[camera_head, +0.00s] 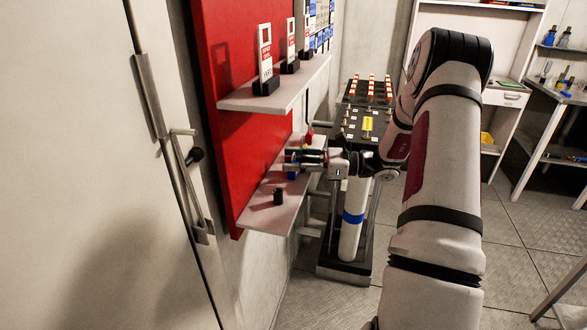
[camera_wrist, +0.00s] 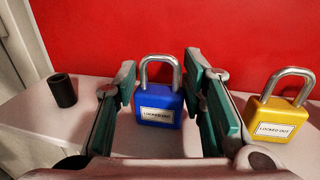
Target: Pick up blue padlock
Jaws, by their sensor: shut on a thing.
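The blue padlock (camera_wrist: 158,108) stands upright with its silver shackle up and a white "LOCKED OUT" label facing me. In the wrist view it is between the green-padded fingers of my gripper (camera_wrist: 162,78), which is shut on it. In the head view my gripper (camera_head: 303,157) reaches left over the lower shelf (camera_head: 262,212). A small part of the blue padlock (camera_head: 292,175) shows just below the fingers there. The padlock appears at the shelf surface; I cannot tell whether it is lifted.
A yellow padlock (camera_wrist: 275,118) stands close to the right finger. A black cylinder (camera_wrist: 62,90) stands to the left on the shelf. The red board (camera_head: 238,110) is close behind. An upper shelf (camera_head: 275,85) with small black-based stands juts out above my gripper.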

